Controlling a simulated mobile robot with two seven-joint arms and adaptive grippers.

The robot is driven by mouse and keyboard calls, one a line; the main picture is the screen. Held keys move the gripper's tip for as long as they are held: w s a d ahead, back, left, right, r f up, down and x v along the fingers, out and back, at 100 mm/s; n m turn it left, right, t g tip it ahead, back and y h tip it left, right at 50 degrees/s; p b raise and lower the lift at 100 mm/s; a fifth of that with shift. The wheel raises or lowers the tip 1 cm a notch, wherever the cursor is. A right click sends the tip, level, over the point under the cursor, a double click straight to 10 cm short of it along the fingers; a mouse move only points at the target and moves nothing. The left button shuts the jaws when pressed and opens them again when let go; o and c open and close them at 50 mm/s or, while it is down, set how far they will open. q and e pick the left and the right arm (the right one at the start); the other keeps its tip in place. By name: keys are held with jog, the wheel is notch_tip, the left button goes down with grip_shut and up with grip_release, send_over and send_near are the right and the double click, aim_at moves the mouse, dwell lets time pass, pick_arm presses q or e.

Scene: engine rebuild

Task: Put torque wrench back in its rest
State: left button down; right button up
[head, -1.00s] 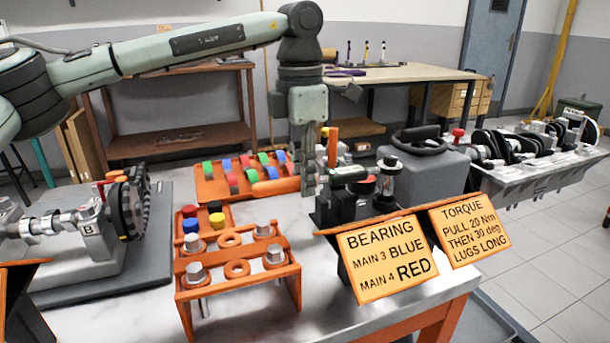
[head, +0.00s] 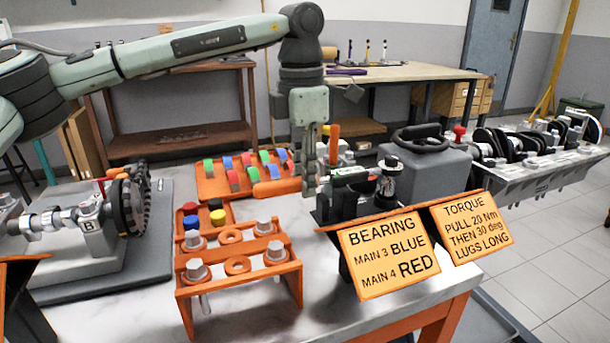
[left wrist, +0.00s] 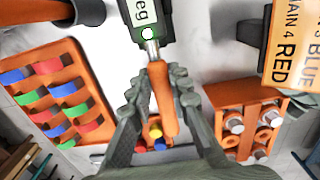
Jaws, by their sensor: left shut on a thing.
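The torque wrench has an orange handle and a dark head with a small label display; in the head view (head: 275,187) its handle points left of my left gripper (head: 310,188) and its dark head lies to the right. In the left wrist view my left gripper (left wrist: 160,95) is shut on the orange handle of the wrench (left wrist: 163,105), with a green light on the head at the top. The wrench lies about level above the bench, beside a dark stand (head: 345,207) behind the signs. I cannot make out which part is its rest. My right gripper is not in view.
An orange tray of coloured bearing shells (head: 213,182) lies behind; an orange bolt rack (head: 240,284) stands in front. The orange BEARING sign (head: 388,255) and TORQUE sign (head: 472,230) stand before the dark stand. A grey box (head: 430,170) is right. A crankshaft fixture (head: 95,245) is left.

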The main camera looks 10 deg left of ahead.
pick_arm(q)
jog(key=shift+f+b, duration=0.75)
jog(key=shift+f, duration=0.4)
dwell(0.5)
jog(key=c, duration=1.7)
grip_release()
jog(key=shift+r, duration=0.15)
jog(key=shift+r+p, duration=1.05)
jog(key=shift+r, duration=0.25)
jog(key=o, duration=0.6)
